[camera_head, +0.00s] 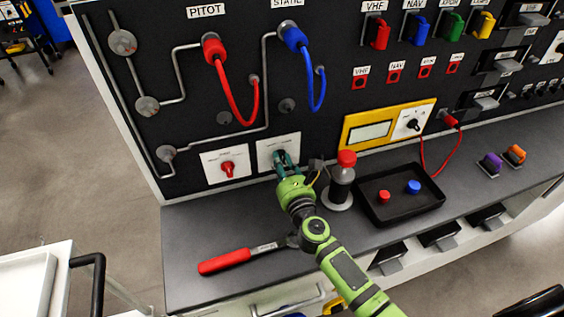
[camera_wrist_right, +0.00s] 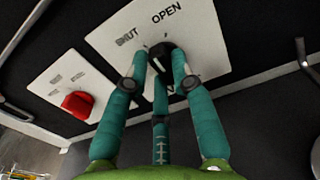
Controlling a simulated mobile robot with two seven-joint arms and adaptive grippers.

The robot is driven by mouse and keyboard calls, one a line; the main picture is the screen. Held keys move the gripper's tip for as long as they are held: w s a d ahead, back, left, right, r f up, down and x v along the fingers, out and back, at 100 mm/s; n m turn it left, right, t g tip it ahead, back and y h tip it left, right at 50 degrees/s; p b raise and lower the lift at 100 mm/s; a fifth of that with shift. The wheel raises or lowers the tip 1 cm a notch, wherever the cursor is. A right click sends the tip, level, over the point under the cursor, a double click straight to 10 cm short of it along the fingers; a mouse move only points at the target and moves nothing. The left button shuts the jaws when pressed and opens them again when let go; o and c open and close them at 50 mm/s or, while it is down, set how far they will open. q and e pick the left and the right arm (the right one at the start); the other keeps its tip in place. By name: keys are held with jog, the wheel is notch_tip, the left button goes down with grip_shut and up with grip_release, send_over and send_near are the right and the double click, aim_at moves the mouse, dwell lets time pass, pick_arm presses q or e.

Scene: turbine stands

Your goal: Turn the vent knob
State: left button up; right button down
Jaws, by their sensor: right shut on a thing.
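The vent knob (camera_wrist_right: 159,56) is a dark knob on a white plate (camera_wrist_right: 118,38) marked SHUT and OPEN in the right wrist view. In the head view the same plate (camera_head: 291,141) is low on the black panel, right of the red knob's plate. My right gripper (camera_wrist_right: 162,62) has its teal fingers shut around the knob. It also shows in the head view (camera_head: 281,160), where it hides most of the knob. The knob's exact pointing direction is hidden by the fingers. My left gripper is not in view.
A red knob (camera_head: 228,168) is on the plate at left. A red-capped bottle (camera_head: 341,178), a black tray (camera_head: 400,207) with red and blue caps, and a red-handled wrench (camera_head: 225,261) are on the grey bench (camera_head: 190,235). A yellow meter (camera_head: 369,131) is at right.

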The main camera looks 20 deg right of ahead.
jog(key=shift+f+n+p, duration=0.1)
jog(key=shift+n+p, duration=0.65)
jog(key=shift+n, duration=2.05)
jog(key=c, duration=1)
grip_release()
jog(key=shift+c, duration=0.2)
